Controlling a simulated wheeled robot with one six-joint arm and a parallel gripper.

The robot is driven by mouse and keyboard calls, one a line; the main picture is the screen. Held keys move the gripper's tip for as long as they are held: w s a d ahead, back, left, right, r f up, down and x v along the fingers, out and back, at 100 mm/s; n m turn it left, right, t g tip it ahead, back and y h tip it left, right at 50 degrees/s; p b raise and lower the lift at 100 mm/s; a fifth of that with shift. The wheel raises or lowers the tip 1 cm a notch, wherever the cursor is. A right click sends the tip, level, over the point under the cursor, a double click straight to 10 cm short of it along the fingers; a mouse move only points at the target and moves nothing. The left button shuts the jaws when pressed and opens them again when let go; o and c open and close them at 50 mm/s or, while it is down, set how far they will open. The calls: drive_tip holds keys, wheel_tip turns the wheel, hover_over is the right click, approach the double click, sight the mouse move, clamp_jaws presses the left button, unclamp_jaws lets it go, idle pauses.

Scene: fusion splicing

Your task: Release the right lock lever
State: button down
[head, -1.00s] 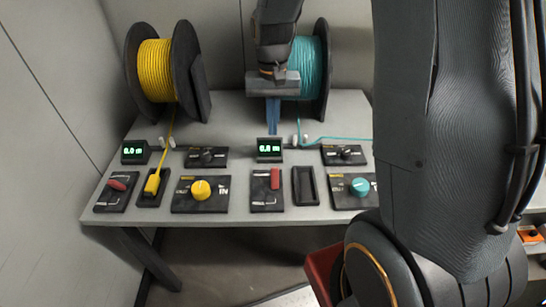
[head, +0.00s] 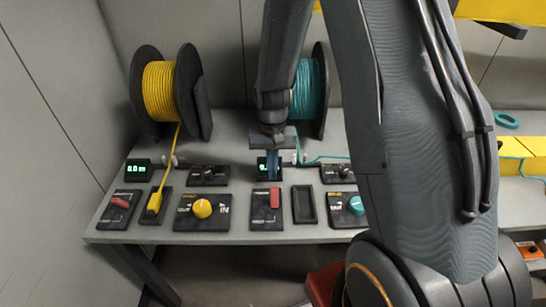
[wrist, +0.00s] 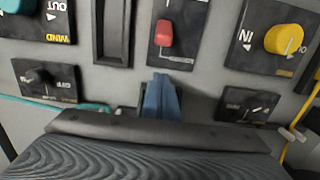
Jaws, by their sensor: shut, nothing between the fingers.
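The right lock lever (head: 274,198) is a red handle on a black plate on the table, and it points along the plate, away from the table's front edge. It also shows in the wrist view as a red lever (wrist: 165,33). My gripper (head: 273,176) has blue fingers, which are shut and empty. It hangs beyond the lever, in front of the small right display (head: 262,170), which it partly hides. In the wrist view my shut fingers (wrist: 160,85) point toward the lever with a gap between them. The left red lever (head: 120,202) lies turned sideways.
An empty black slot (head: 304,205) and a teal knob (head: 355,205) lie right of the lever plate. A yellow knob (head: 202,208) is left of it. Yellow (head: 158,92) and teal (head: 308,88) spools stand behind. My arm covers the right side.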

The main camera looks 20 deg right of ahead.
sight(274, 197)
drive_tip(key=shift+s+a+r+p, duration=0.2)
drive_tip(key=shift+s+p, duration=0.15)
drive_tip(key=shift+s, duration=0.25)
drive_tip(key=shift+s+a+r+p, duration=0.15)
drive_tip(key=shift+s+p, duration=0.25)
drive_tip(key=shift+s, duration=0.2)
drive_tip(key=shift+s+a+r+p, duration=0.2)
drive_tip(key=shift+s+p, duration=0.15)
drive_tip(key=shift+s, duration=0.25)
